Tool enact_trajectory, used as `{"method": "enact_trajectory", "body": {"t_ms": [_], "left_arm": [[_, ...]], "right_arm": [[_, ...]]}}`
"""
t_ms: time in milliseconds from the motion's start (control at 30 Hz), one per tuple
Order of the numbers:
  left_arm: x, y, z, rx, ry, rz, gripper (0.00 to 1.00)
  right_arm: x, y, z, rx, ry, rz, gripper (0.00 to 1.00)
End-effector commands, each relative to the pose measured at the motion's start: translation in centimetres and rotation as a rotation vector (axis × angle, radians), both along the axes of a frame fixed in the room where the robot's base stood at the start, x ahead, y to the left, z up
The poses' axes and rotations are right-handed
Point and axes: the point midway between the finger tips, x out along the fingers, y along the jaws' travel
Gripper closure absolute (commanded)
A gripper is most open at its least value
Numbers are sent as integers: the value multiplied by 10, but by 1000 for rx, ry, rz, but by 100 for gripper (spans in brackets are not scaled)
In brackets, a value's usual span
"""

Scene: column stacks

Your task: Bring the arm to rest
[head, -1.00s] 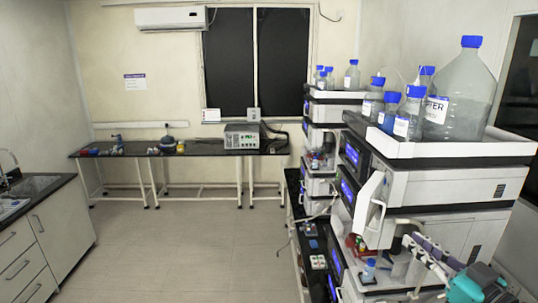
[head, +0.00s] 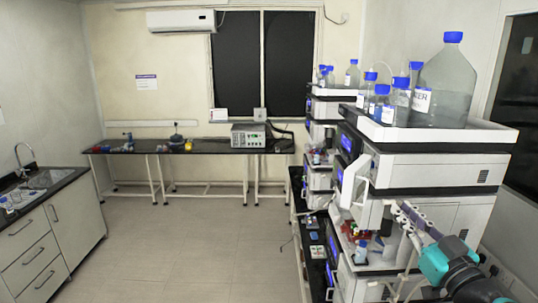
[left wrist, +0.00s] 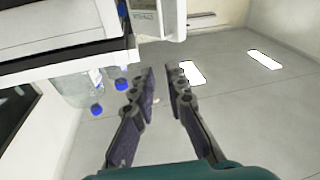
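My left gripper (head: 405,212) has a teal body and grey-purple fingers. It is at the lower right of the head view, in front of the right-hand instrument stack (head: 440,170). In the left wrist view its two fingers (left wrist: 161,72) stand apart with nothing between them, so it is open and empty. Whether it touches the stack cannot be told from the head view. My right gripper is in neither view now.
Blue-capped bottles and a large clear bottle (head: 445,85) stand in a white tray (head: 440,133) on the stack. Open floor (head: 190,240) lies to the left. A sink counter (head: 50,195) is at the left, a long bench (head: 205,145) at the back.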

Motion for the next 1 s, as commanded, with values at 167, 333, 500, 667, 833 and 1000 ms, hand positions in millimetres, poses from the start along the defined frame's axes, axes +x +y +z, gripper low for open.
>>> {"method": "enact_trajectory", "body": {"t_ms": [167, 333, 500, 667, 833, 1000], "left_arm": [[32, 33, 5, -24, -103, -115, 86], [55, 75, -2, -14, -180, -278, 86], [58, 141, -70, 61, -122, -502, 86], [36, 205, -178, 130, 103, -619, 86], [3, 272, -290, 153, 369, -615, 86], [-41, 342, -398, 137, 637, -528, 86]], "right_arm": [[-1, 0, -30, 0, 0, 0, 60], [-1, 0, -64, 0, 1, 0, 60], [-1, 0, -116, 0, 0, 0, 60], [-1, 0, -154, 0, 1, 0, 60], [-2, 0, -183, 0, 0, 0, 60], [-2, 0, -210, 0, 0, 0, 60]]}}
